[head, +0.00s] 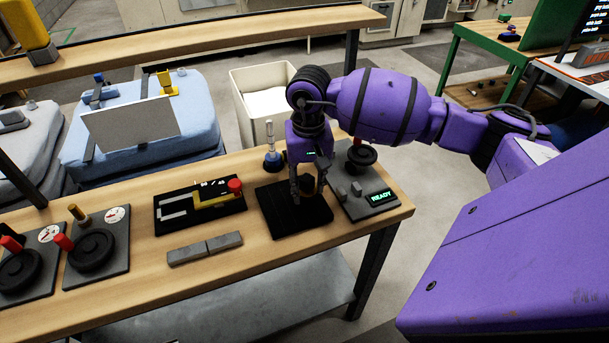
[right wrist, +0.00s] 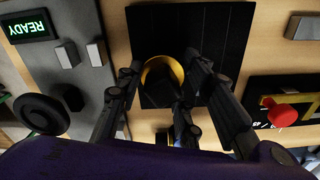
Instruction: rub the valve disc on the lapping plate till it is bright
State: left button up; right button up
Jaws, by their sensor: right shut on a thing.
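The valve disc (head: 307,184) is a small round piece with a dark middle and a gold rim, which shows clearly in the right wrist view (right wrist: 165,67). My right gripper (head: 308,190) is shut on it, with fingers on either side. The disc is over the black square lapping plate (head: 290,219), which also shows in the right wrist view (right wrist: 200,30). The disc looks to be at the plate's surface, but I cannot tell if it touches. Its underside is hidden. My left gripper is not in view.
A grey panel (head: 366,208) with a lit READY display (head: 380,197) stands right of the plate. A thin upright bottle (head: 271,155) stands behind the plate.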

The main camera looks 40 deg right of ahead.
aim_at(280, 205)
jog(key=a, duration=0.1)
jog(key=w+a, duration=0.1)
jog(key=a, duration=0.1)
jog(key=a+b, duration=0.1)
jog(key=a, duration=0.1)
jog(key=shift+w+a+f, duration=0.2)
jog(key=shift+a+f, duration=0.05)
jog(key=shift+f, duration=0.05)
jog(key=shift+w+a+r, duration=0.1)
jog(key=shift+w+a, duration=0.05)
jog(key=shift+a, duration=0.65)
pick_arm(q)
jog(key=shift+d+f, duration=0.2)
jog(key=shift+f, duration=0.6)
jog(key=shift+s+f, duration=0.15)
pick_arm(e)
jog(key=shift+f, duration=0.25)
